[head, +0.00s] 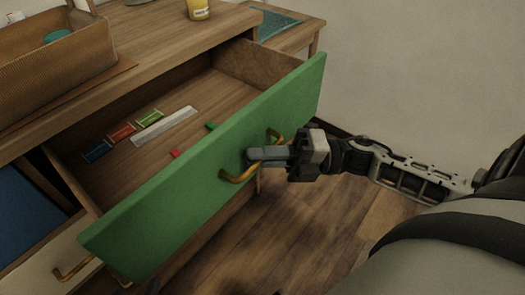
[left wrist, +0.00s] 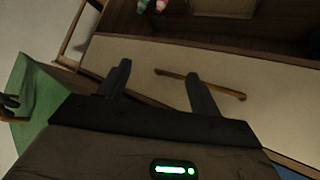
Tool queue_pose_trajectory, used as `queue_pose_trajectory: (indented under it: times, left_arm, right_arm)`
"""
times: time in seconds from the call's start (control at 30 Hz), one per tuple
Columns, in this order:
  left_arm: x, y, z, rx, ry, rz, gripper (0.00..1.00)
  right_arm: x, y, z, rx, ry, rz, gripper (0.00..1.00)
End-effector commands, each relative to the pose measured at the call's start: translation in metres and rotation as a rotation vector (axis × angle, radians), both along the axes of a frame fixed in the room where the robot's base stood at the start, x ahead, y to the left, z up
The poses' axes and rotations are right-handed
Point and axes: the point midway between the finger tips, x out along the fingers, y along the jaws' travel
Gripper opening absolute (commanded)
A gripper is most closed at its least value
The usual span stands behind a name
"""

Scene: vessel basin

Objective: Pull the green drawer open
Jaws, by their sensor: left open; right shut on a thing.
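The green drawer (head: 215,165) stands pulled well out of the wooden cabinet, its inside showing from above. Its brass handle (head: 238,177) is on the front face. My right gripper (head: 258,154) is shut on the middle of this handle, which its fingers partly hide. In the left wrist view the green front (left wrist: 40,108) shows at the left edge. My left gripper (left wrist: 160,72) is open and empty there, with a cream drawer front and its bar handle (left wrist: 200,83) beyond the fingers. I cannot make out the left gripper in the head view.
Blue, red and green small items and a pale strip (head: 165,126) lie in the green drawer. A cream drawer front (head: 50,270) and a blue panel (head: 25,215) are at lower left. A woven basket (head: 60,75) and a yellow jar (head: 198,9) stand on top. Wooden floor (head: 300,235) is clear.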

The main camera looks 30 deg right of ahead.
Motion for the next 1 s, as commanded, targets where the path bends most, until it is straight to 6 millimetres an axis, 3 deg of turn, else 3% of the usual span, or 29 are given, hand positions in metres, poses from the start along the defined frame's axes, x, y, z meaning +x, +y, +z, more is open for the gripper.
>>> queue_pose_trajectory:
  times: [0.13, 0.2, 0.23, 0.73, 0.87, 1.0]
  left_arm:
    - [0.000, 0.000, 0.000, 0.000, -0.001, 0.001, 0.64]
    - [0.000, 0.000, 0.000, 0.000, -0.001, 0.001, 0.64]
    - [0.001, 0.000, 0.000, 0.000, -0.001, 0.001, 0.64]
    - [0.002, 0.000, 0.002, 0.001, -0.004, 0.000, 0.64]
    - [0.002, 0.000, 0.003, 0.001, -0.005, 0.001, 0.64]
    - [0.003, 0.001, 0.006, 0.002, -0.011, 0.002, 0.64]
  right_arm:
    - [0.000, -0.001, 0.000, -0.002, -0.002, -0.003, 0.00]
    - [0.000, -0.001, 0.000, -0.002, -0.002, -0.003, 0.27]
    - [0.000, -0.001, 0.000, -0.002, -0.002, -0.003, 0.32]
    - [-0.002, -0.004, -0.001, -0.001, 0.001, -0.001, 0.32]
    - [-0.009, -0.018, -0.003, -0.002, 0.005, -0.002, 0.32]
    - [-0.023, -0.046, -0.007, -0.003, 0.007, -0.004, 0.32]
